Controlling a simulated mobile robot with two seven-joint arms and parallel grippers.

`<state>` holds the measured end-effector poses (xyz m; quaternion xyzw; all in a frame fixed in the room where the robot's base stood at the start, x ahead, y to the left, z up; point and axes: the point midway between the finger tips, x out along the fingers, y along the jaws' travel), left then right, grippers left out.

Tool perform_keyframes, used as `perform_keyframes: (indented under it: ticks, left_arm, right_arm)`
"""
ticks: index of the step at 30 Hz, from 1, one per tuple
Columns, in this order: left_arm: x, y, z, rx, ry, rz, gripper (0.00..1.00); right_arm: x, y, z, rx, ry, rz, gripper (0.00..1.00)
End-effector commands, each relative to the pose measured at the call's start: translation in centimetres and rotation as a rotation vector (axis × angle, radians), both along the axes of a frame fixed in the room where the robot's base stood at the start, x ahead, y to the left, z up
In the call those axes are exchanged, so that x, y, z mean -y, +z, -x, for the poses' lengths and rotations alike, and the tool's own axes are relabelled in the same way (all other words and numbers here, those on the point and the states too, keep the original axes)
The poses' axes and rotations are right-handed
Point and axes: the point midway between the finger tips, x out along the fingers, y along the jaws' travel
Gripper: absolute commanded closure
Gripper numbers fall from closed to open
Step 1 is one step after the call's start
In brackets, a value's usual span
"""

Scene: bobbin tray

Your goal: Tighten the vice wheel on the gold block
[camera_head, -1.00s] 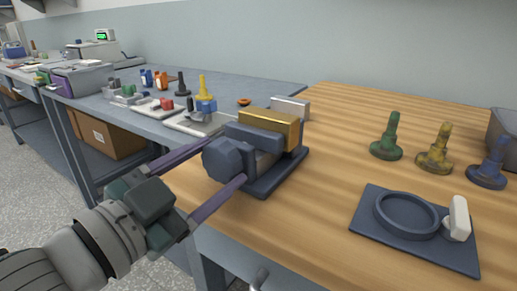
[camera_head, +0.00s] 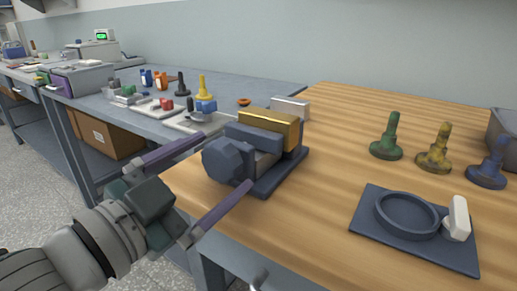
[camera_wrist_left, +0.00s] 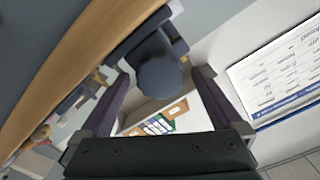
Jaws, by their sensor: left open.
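The dark blue-grey vice (camera_head: 270,179) stands on the wooden bench near its left end. The gold block (camera_head: 271,127) sits in it, between the dark jaw and the pale plate behind. The faceted vice wheel (camera_head: 223,160) is on the vice's near left end; it also shows in the left wrist view (camera_wrist_left: 160,76). My left gripper (camera_head: 211,171) is open, its two purple-grey fingers apart on either side of the wheel. In the wrist view the wheel lies between and beyond the fingertips, with no contact visible. My right gripper is not in view.
A dark plate with a ring (camera_head: 405,214) and a white lever (camera_head: 457,219) lies right of the vice. Green (camera_head: 387,137), yellow (camera_head: 435,149) and blue (camera_head: 489,166) spindles stand behind it. The grey-blue table (camera_head: 240,84) at left holds several small parts.

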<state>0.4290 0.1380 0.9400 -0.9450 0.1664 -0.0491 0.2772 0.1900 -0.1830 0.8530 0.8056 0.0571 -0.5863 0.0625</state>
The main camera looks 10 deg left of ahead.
Motion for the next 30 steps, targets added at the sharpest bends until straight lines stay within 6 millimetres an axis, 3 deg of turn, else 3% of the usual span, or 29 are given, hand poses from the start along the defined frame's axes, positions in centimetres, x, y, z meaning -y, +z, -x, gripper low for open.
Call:
perform_keyframes:
  ticks: [8,21,30]
  left_arm:
    - [-0.2,0.0,0.5,-0.001,0.001,0.002,0.00]
    - [-2.7,-0.1,7.6,-0.005,0.000,0.000,0.00]
    - [-3.4,0.0,9.4,0.000,0.000,0.000,0.00]
  right_arm:
    - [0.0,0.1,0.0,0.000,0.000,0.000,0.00]
    - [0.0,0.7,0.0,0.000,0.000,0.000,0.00]
    - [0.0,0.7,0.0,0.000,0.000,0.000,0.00]
